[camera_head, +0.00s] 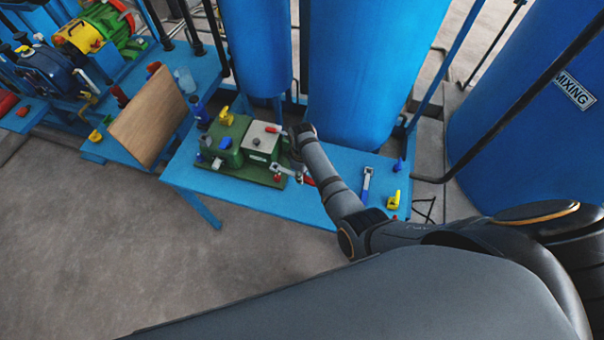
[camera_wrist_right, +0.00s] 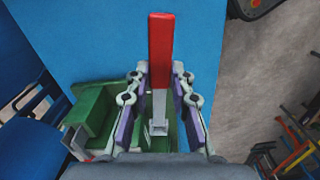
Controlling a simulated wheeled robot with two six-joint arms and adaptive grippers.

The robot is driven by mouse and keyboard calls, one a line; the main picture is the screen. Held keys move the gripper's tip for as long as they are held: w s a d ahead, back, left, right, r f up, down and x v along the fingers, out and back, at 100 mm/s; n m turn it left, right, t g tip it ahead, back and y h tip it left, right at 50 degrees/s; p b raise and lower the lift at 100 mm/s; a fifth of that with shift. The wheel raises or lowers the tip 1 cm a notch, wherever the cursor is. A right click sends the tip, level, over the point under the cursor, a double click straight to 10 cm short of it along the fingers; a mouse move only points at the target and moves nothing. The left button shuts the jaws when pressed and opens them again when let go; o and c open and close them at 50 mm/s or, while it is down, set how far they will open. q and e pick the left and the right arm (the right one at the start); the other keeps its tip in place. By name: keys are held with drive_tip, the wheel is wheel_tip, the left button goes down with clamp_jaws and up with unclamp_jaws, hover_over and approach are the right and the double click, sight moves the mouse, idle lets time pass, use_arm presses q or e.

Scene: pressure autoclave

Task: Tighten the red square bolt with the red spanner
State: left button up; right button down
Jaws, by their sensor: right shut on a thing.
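The red spanner shows in the right wrist view, with its red handle (camera_wrist_right: 160,50) pointing up and its grey metal end pointing down. My right gripper (camera_wrist_right: 159,88) is shut on it, with finger pads on both sides. In the head view my right gripper (camera_head: 295,172) is at the right edge of the green machine (camera_head: 228,172), and a red part of the spanner (camera_head: 308,181) shows beside it. A small red piece (camera_head: 272,129) sits on the machine's pale top plate; I cannot tell whether it is the red square bolt. My left gripper is not in view.
A spanner with a blue handle (camera_head: 366,184), a yellow piece (camera_head: 393,200) and a blue piece (camera_head: 398,165) lie on the blue table (camera_head: 335,165) to the right. Tall blue tanks (camera_head: 362,70) stand close behind. A wooden board (camera_head: 148,118) leans at the left.

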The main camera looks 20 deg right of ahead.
wheel_tip(320, 180, down, 4)
drive_tip(key=b, duration=0.3)
drive_tip(key=shift+r, duration=0.2)
drive_tip(key=shift+f+b, duration=0.45)
drive_tip(key=shift+f, duration=0.3)
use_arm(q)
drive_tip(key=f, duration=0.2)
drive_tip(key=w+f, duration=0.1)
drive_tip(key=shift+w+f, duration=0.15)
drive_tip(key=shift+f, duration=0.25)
use_arm(e)
drive_tip(key=shift+f, duration=0.3)
use_arm(q)
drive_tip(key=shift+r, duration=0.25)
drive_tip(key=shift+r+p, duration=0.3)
drive_tip(key=shift+p, duration=0.05)
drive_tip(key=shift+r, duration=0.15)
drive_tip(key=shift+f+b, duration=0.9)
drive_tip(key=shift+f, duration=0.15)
use_arm(e)
drive_tip(key=shift+f, duration=1.3)
drive_tip(key=c, duration=1.1)
unclamp_jaws()
